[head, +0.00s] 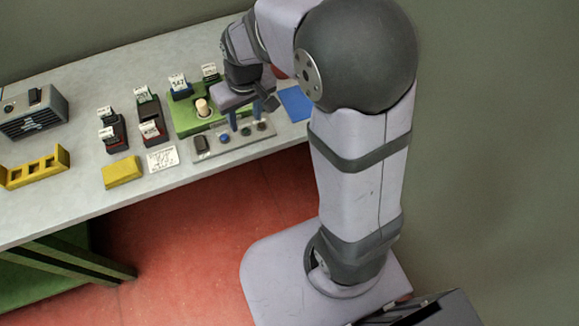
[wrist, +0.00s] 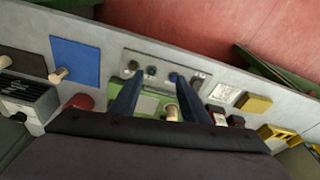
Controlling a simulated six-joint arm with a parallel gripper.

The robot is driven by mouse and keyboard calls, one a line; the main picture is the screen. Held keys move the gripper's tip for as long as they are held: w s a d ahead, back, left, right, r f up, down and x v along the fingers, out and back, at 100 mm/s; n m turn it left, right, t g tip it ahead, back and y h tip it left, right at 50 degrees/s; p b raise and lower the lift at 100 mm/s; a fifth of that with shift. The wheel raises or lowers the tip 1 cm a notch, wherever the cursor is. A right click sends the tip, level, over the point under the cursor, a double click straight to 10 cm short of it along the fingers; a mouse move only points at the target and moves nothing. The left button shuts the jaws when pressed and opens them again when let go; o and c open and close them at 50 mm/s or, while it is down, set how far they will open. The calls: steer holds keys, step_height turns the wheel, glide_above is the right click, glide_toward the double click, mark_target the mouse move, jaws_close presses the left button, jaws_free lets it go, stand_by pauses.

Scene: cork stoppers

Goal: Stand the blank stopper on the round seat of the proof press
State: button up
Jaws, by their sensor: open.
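A pale cork stopper (head: 202,106) stands upright on the green block (head: 183,127), which looks like the proof press; the round seat under it is mostly hidden. In the wrist view this stopper (wrist: 172,112) shows between my blue fingers, nearer the right one. My gripper (head: 245,122) is open and empty, above the right part of the green block and apart from the stopper. I cannot tell which stopper is blank.
A grey plate (head: 211,150) with several round spots lies in front of the green block. Dark stands with white labels (head: 148,111), a yellow block (head: 122,172), a yellow rack (head: 35,167) and a grey vented box (head: 34,112) are to the left. A red round thing (wrist: 80,102) is near the blue mat.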

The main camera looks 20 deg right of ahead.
steer(key=s+d+f+m+g, duration=0.1)
steer(key=s+d, duration=0.1)
steer(key=s, duration=0.6)
steer(key=s+d+f+g, duration=0.1)
steer(key=s+d+f, duration=0.1)
steer(key=s, duration=0.7)
steer(key=shift+d+m, duration=0.4)
steer(key=shift+d, duration=0.15)
